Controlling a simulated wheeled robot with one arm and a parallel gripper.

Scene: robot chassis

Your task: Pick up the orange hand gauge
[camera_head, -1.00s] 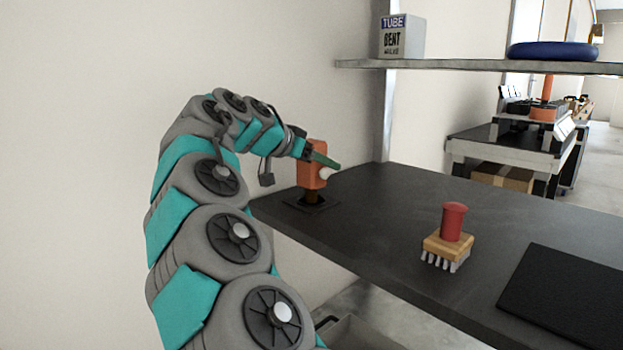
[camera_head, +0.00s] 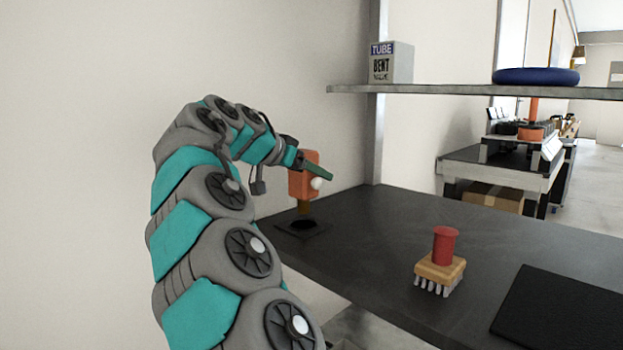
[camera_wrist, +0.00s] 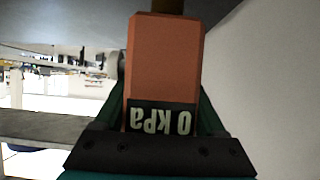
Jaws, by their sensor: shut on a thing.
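The orange hand gauge (camera_head: 301,183) is an upright orange block with a pale round knob on its side and a brownish stem below. My gripper (camera_head: 306,168) is shut on it near its upper part and holds it above a dark square base (camera_head: 303,226) on the bench. The stem's lower end is over the base; whether it is fully clear cannot be told. In the wrist view the gauge (camera_wrist: 165,60) fills the middle between my green fingers, its dark display reading "0 kPa" upside down.
On the dark bench (camera_head: 380,225) stand a brush with a red handle (camera_head: 443,262) and a black mat (camera_head: 565,310). A shelf (camera_head: 450,91) above carries a grey "TUBE" box (camera_head: 390,63) and a blue ring (camera_head: 535,77). A wall is close on the left.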

